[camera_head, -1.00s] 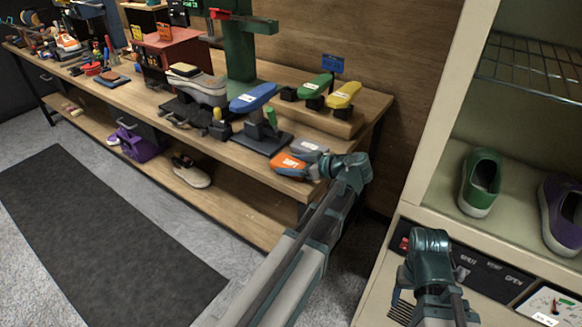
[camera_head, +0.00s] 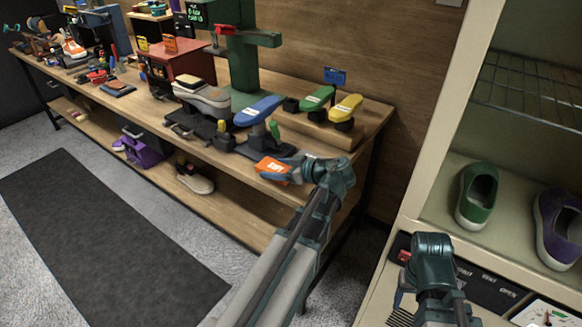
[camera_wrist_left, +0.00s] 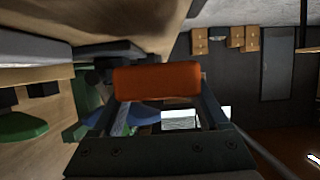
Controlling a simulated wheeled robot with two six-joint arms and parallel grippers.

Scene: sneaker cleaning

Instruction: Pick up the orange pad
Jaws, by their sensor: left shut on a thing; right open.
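The orange pad (camera_head: 272,169) is a small orange block with a white label, at the front edge of the workbench in the head view. My left gripper (camera_head: 290,170) is shut on it. In the left wrist view the orange pad (camera_wrist_left: 157,81) sits between the two fingers, its plain orange face towards the camera. Whether it touches the bench is hard to tell. My right gripper (camera_head: 402,308) is open and empty, low in front of the cabinet at the right.
The cabinet (camera_head: 420,190) at right holds a green shoe (camera_head: 478,196) and a purple shoe (camera_head: 558,225). A dark mat lies on the floor.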

